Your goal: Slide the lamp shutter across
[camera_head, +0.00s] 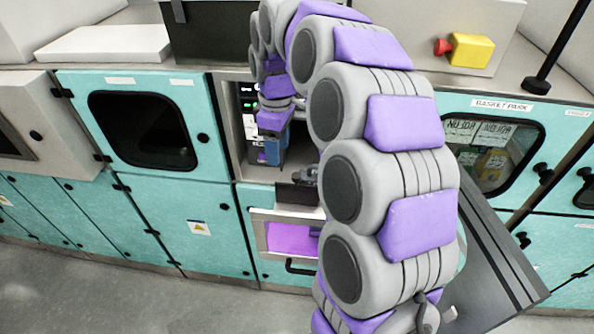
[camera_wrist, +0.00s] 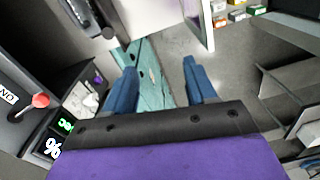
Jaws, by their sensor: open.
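I cannot pick out the lamp shutter with certainty in either view. In the head view, my gripper (camera_head: 271,150) hangs in front of an open bay in the teal cabinet wall, below a panel with a green readout (camera_head: 249,104). In the wrist view, my gripper (camera_wrist: 159,68) has its two blue fingers spread apart, with nothing between them. A dark panel with a red ball knob (camera_wrist: 40,101) and lit readouts (camera_wrist: 66,126) lies to the left of the fingers. My arm hides part of the bay's right side in the head view.
Below the bay is a drawer front (camera_head: 258,226) with a purple area showing. A teal door with a dark window (camera_head: 145,130) is to the left. A labelled basket window (camera_head: 490,150) is to the right, partly behind my arm. Grey floor (camera_head: 130,300) lies in front.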

